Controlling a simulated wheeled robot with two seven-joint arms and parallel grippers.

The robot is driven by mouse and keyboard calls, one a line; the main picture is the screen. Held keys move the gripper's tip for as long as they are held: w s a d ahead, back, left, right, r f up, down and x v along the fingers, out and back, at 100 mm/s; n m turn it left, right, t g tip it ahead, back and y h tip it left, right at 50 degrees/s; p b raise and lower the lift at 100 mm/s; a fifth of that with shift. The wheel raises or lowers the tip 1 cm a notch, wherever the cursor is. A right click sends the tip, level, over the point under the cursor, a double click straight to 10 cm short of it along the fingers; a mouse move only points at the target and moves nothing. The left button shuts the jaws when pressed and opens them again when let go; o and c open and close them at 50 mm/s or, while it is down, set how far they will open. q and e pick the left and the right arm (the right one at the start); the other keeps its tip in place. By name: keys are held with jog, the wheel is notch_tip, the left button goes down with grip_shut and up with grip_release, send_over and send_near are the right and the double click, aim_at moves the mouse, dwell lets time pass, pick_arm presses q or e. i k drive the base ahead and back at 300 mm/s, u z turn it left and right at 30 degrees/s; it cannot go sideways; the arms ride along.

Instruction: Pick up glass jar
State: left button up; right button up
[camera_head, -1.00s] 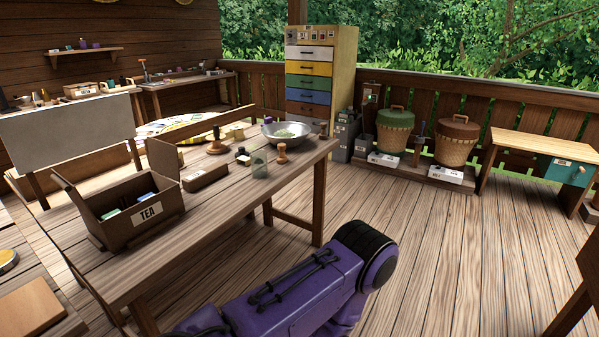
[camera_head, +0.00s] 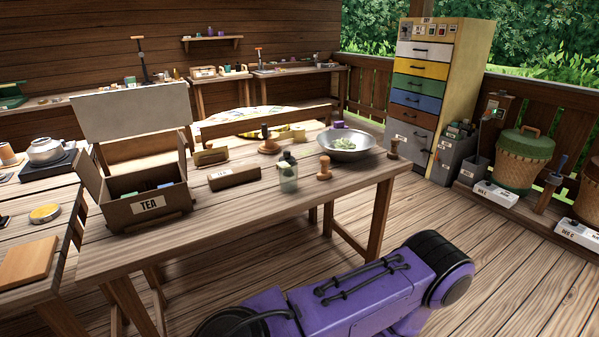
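A glass jar (camera_head: 288,173), clear and greenish, stands upright near the front edge of the wooden table (camera_head: 240,215), between a long brown box and a wooden stamp-like knob. Nothing hides it. My purple arm (camera_head: 370,295) shows at the bottom of the view, below the table's front edge and apart from the jar. Neither of my grippers is in view.
On the table are an open TEA box (camera_head: 150,208), a long brown box (camera_head: 234,176), a wooden knob (camera_head: 324,168) close right of the jar, and a metal bowl (camera_head: 346,146) of green leaves. A side table (camera_head: 60,262) is at left.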

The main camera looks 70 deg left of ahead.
aim_at(287, 170)
jog(key=u, duration=0.5)
jog(key=i, duration=1.05)
jog(key=u, duration=0.8)
